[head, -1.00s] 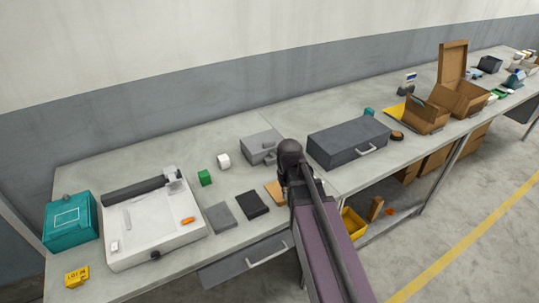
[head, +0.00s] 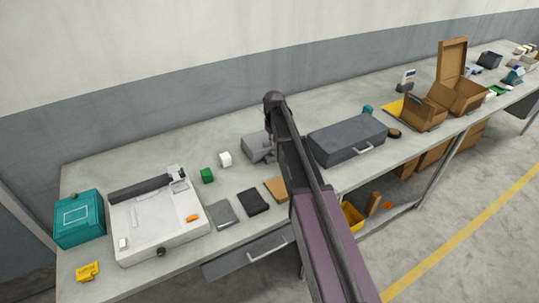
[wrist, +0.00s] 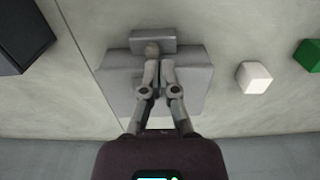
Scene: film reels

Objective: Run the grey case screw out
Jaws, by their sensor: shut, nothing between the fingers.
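The grey case (head: 255,146) is a small block on the bench, left of the large dark grey case; my arm hides its right part. In the wrist view the grey case (wrist: 193,82) lies below my gripper, with a smaller raised block (wrist: 168,36) at its far edge. A small rounded knob, seemingly the screw (wrist: 152,48), shows just past my fingertips. My gripper (wrist: 157,64) is shut and empty, its tips over the case close to the knob. I cannot tell whether they touch it.
A white cube (head: 225,159) and a green cube (head: 207,175) stand left of the case. The large dark grey case (head: 345,140) stands to its right. Dark flat pads (head: 252,202) and an orange-brown pad (head: 276,190) lie in front. The bench behind is clear.

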